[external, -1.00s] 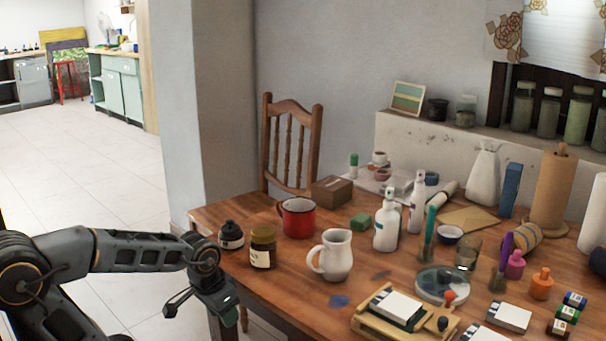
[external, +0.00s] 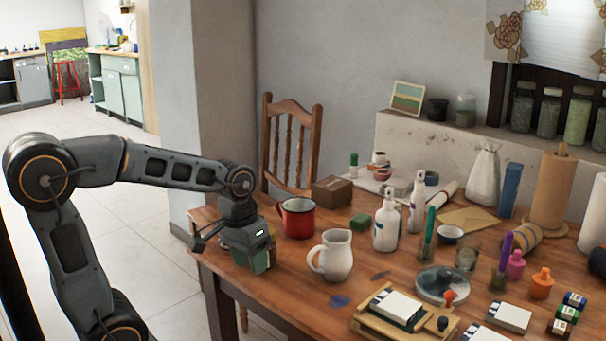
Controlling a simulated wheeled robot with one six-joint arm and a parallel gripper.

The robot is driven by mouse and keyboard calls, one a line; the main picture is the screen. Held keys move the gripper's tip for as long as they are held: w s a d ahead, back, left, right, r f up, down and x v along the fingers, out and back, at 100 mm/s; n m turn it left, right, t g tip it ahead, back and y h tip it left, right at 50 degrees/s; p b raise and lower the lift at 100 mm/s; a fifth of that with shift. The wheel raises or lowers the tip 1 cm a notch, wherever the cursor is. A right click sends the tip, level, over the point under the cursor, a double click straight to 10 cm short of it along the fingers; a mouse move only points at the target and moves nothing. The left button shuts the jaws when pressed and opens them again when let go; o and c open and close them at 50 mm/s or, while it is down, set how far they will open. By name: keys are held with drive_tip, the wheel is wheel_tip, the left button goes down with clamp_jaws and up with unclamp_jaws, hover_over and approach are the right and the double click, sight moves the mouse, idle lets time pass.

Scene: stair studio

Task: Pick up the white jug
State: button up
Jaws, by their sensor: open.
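The white jug (external: 337,256) stands upright on the wooden table, left of the middle of the table's front part, with its handle on the left side. My gripper (external: 234,258) is at the table's left end, to the left of the jug and apart from it. It points downward and is open. It hides the dark bottle and the amber jar that stand at that end of the table.
A red mug (external: 297,219) stands behind the jug and to its left. White spray bottles (external: 386,226) stand to its right and behind. A wooden tray (external: 374,322) with a white block lies in front right.

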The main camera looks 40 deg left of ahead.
drive_tip(key=w+d+r+m+p, duration=0.1)
drive_tip(key=w+d+r+p, duration=0.2)
drive_tip(key=w+r+p, duration=0.4)
wheel_tip(320, 180, up, 6)
drive_tip(key=f+m+g+y+p, duration=0.1)
drive_tip(key=m+p, duration=0.1)
drive_tip(key=p, duration=0.3)
hover_over(314, 249)
drive_tip(key=f, duration=0.7)
drive_tip(key=shift+w, duration=0.4)
drive_tip(key=shift+s+f, duration=0.25)
drive_tip(key=shift+f, duration=0.9)
drive_tip(key=shift+s+f, duration=0.2)
drive_tip(key=shift+f, duration=1.45)
clamp_jaws()
